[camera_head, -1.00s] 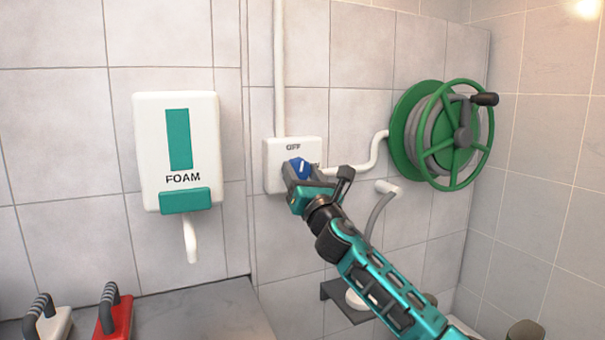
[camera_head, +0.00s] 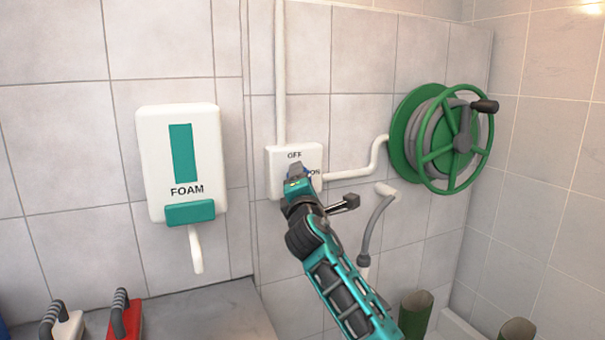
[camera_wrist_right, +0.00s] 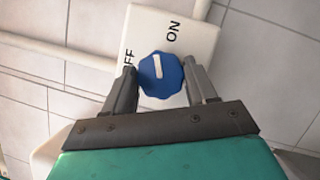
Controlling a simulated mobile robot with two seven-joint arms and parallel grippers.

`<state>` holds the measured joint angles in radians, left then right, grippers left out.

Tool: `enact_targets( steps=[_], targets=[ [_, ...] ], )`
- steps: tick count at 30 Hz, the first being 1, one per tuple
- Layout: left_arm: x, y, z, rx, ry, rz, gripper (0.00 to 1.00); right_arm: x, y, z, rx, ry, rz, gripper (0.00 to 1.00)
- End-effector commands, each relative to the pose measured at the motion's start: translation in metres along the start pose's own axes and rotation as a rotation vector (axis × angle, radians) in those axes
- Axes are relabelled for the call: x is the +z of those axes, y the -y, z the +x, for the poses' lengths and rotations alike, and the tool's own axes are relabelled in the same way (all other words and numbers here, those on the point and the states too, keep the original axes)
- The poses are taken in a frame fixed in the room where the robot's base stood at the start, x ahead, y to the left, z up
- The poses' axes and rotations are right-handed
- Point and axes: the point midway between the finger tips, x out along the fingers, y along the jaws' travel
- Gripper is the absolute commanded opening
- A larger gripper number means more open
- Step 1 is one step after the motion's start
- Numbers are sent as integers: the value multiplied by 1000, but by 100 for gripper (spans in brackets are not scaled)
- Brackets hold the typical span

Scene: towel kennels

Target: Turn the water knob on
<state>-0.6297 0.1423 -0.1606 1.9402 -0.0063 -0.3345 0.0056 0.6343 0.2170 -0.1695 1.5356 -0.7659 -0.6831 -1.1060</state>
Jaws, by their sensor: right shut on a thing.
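The water knob (camera_wrist_right: 161,74) is a blue scalloped dial with a white mark, on a white control box (camera_head: 282,162) on the tiled wall. In the right wrist view, the box carries OFF to the left of the knob and ON above it. The white mark points upward there, between the labels and closer to ON. My right gripper (camera_wrist_right: 160,70) has a finger on each side of the knob and is shut on it. In the head view, my right gripper (camera_head: 298,174) hides most of the knob. My left gripper is not in view.
A FOAM dispenser (camera_head: 184,160) hangs left of the box. A green hose reel (camera_head: 440,138) is mounted to the right, joined to the box by a white pipe (camera_head: 362,168). Brushes with black handles (camera_head: 125,316) rest at the lower left.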

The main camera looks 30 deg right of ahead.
Motion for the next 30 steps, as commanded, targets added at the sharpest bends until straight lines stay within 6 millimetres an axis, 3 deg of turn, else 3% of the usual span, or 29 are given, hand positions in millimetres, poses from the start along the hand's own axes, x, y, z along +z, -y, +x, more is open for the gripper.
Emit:
enact_targets(
  steps=[3,15,30],
  targets=[
    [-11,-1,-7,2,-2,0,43,1,-3,0,-42,-1,100,26],
    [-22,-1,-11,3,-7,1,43,0,-2,0,-141,-1,341,26],
    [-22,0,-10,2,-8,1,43,0,-1,0,-174,0,418,26]
  ],
)
